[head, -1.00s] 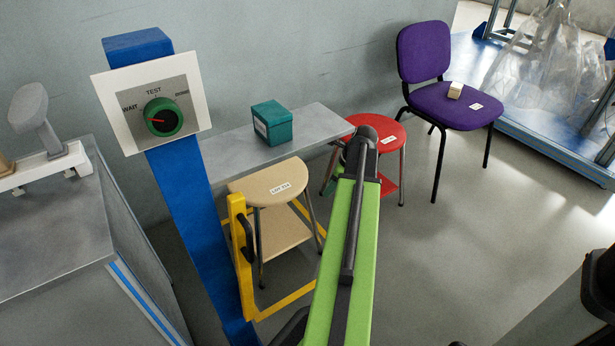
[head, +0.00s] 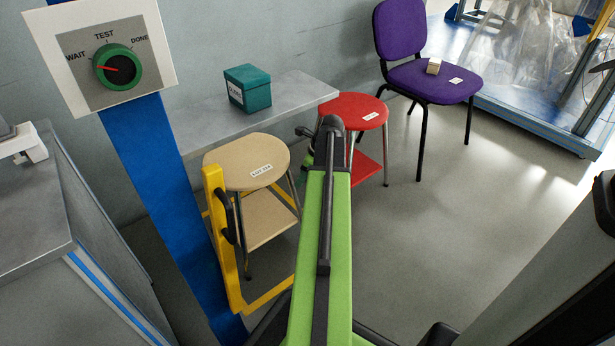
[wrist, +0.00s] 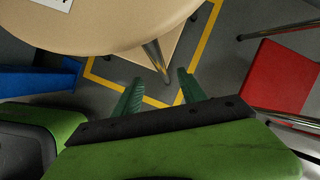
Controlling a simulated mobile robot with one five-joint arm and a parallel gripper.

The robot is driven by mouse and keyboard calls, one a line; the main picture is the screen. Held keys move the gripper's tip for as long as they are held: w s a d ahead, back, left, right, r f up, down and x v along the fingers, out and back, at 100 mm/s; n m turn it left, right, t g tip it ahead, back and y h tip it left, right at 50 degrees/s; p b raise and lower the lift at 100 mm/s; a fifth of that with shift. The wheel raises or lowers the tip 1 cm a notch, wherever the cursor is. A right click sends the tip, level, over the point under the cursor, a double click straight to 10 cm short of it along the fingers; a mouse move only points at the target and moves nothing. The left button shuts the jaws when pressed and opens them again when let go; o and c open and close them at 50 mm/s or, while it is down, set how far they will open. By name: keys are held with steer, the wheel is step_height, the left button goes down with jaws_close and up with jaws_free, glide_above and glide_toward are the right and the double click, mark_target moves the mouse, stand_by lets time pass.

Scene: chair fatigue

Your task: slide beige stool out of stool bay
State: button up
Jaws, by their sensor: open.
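The beige stool (head: 228,163) has a round seat with a white label, a lower shelf and metal legs. It stands in the stool bay, beside a yellow post (head: 222,240) with a black handle and above a yellow floor outline (head: 268,298). In the wrist view its seat (wrist: 100,25) fills the upper left, and one metal leg (wrist: 154,55) comes down just ahead of the jaws. My gripper (wrist: 160,77) is open and empty, with its green fingers apart below that leg. In the head view my arm hides most of the gripper.
A red stool (head: 350,110) stands just right of the beige one. A grey bench (head: 205,128) with a teal box (head: 248,90) runs behind. A blue post (head: 150,170) carries a dial panel (head: 75,45). A purple chair (head: 430,80) stands farther right.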

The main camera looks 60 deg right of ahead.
mark_target(294, 191)
steer(key=b+x, duration=0.7)
steer(key=x, duration=0.2)
steer(key=shift+f, duration=0.3)
jaws_close()
stand_by(1.0)
